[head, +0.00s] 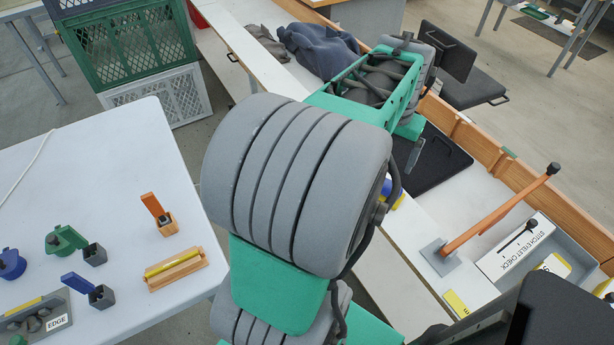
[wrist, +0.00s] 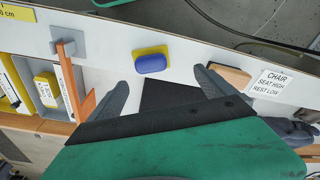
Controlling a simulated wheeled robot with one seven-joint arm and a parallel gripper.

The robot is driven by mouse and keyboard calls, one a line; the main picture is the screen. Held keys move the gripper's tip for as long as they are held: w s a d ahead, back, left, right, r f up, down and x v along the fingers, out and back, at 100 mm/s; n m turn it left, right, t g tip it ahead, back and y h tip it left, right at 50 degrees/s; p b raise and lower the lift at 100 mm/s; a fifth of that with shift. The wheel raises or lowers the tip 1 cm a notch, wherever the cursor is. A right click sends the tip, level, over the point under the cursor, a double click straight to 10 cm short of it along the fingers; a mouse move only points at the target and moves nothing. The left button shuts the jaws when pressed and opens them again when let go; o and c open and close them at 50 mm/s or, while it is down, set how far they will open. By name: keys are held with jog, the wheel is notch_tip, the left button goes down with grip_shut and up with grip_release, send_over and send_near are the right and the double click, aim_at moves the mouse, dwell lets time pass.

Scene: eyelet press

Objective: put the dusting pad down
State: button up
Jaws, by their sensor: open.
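The dusting pad (wrist: 152,63), blue with a yellow layer, lies on the white work surface in the wrist view. In the head view a small blue and yellow part of it (head: 393,193) shows beside my arm, which hides the rest. My gripper (wrist: 161,77) is open, its two grey fingers spread wide. The pad is just beyond the fingertips, roughly between their lines, and neither finger appears to touch it. How high the fingers are above the surface is hard to tell. In the head view my arm mostly hides the gripper.
An orange post on a grey base (head: 440,257) stands near the pad. A grey tray (head: 568,252) with labelled items lies to its right. A black mat (head: 432,160) is behind. A card reading CHAIR (wrist: 272,83) lies right in the wrist view. A side table (head: 110,190) holds small tools.

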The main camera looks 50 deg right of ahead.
jog(key=w+a+n+t, duration=0.2)
jog(key=w+a+n, duration=0.7)
jog(key=w+a, duration=1.05)
jog(key=w+a+n, duration=0.2)
jog(key=a+n, duration=0.2)
jog(key=a, duration=0.6)
jog(key=w+a+f+n+t+y, duration=0.1)
jog(key=a+n, duration=0.3)
jog(key=a, duration=0.5)
jog(key=shift+w+a+f+n, duration=0.25)
jog(key=shift+w+a+n, duration=0.05)
jog(key=shift+w+a, duration=0.1)
jog(key=shift+o, duration=0.5)
